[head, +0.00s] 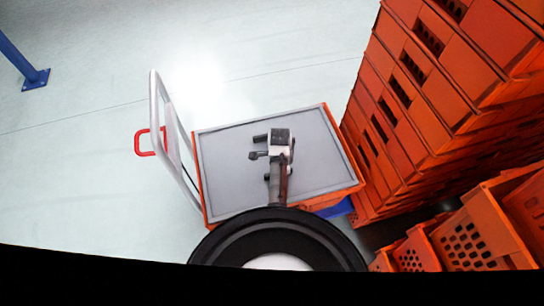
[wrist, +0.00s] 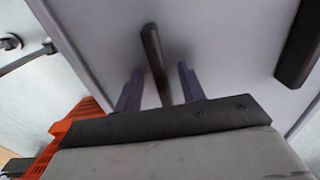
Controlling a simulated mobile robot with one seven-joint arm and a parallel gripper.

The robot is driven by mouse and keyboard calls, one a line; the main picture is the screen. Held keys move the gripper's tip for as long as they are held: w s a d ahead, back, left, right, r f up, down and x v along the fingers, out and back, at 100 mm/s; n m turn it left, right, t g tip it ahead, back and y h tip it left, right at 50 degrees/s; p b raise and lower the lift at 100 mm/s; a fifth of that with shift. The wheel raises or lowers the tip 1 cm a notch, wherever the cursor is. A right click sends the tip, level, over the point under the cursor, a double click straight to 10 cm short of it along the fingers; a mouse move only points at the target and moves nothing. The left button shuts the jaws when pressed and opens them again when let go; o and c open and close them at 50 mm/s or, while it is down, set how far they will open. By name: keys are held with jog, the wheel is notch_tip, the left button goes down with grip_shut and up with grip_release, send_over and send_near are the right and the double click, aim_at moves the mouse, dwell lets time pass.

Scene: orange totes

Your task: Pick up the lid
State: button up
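The grey lid (head: 225,165) lies flat on top of an orange tote (head: 204,205); it also fills much of the wrist view (wrist: 225,45). A dark bar-shaped handle (wrist: 153,48) stands on the lid. My gripper (wrist: 160,69) has its two fingers apart, one on each side of this handle, with a narrow gap visible on both sides. A second dark handle (wrist: 300,45) is at the right of the wrist view. In the head view my gripper (head: 256,155) is over the middle of the lid, and my arm hides part of it.
A cart handle frame (head: 154,100) with a red loop (head: 138,143) rises at the tote's left. A tall stack of orange crates (head: 430,100) stands close on the right, with more crates (head: 470,235) at lower right. A blue post (head: 20,62) stands far left. The floor behind is clear.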

jog(key=shift+f, duration=0.45)
jog(key=shift+c, duration=0.3)
grip_shut()
jog(key=shift+w+r, duration=0.1)
jog(key=shift+r, duration=0.05)
